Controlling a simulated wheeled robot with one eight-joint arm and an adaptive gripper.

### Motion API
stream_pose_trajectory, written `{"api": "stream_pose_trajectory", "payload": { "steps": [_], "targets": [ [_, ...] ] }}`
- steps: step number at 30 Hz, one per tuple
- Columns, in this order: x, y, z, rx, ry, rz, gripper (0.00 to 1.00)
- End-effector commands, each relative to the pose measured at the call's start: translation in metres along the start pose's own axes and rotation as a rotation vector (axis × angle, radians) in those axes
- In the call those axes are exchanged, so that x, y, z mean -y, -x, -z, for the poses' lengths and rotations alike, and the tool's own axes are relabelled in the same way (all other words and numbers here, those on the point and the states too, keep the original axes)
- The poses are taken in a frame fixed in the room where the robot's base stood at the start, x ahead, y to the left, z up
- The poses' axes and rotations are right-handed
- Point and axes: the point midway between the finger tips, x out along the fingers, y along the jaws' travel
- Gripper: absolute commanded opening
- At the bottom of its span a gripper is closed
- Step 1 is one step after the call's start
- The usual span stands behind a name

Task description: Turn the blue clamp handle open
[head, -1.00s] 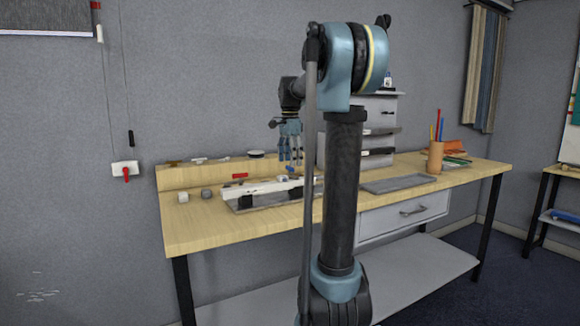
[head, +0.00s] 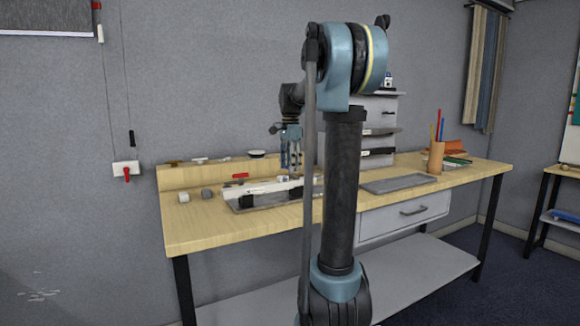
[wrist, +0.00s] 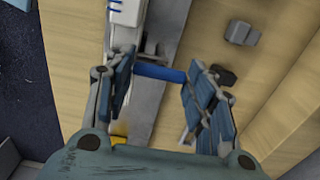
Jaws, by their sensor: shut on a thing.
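The blue clamp handle (wrist: 160,73) is a short blue bar lying crosswise between the fingers of my gripper (wrist: 158,84) in the wrist view. The fingers are shut on it, one at each end. In the head view my gripper (head: 291,160) points down at the right part of the clamp fixture, and the handle there cannot be made out behind the fingers. The fixture is a long pale bar (head: 262,188) on a grey base plate (head: 240,208). A red handle (head: 240,176) stands on its left part.
Small grey and white pieces (head: 207,193) lie on the wooden tabletop (head: 205,235) left of the fixture. A grey tray (head: 398,184), a pen cup (head: 436,158) and a grey drawer unit (head: 378,135) are to the right. A grey block (wrist: 241,33) lies beside the fixture.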

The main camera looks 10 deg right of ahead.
Motion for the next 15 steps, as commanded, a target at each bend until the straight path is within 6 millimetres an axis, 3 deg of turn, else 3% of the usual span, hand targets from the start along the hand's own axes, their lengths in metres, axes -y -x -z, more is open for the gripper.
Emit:
{"api": "stream_pose_trajectory", "payload": {
  "steps": [8,15],
  "targets": [
    [0.0016,0.0003,0.0006,0.000,0.084,0.004,0.26],
    [0.0019,0.0004,0.0009,-0.001,0.265,0.005,0.26]
  ]
}}
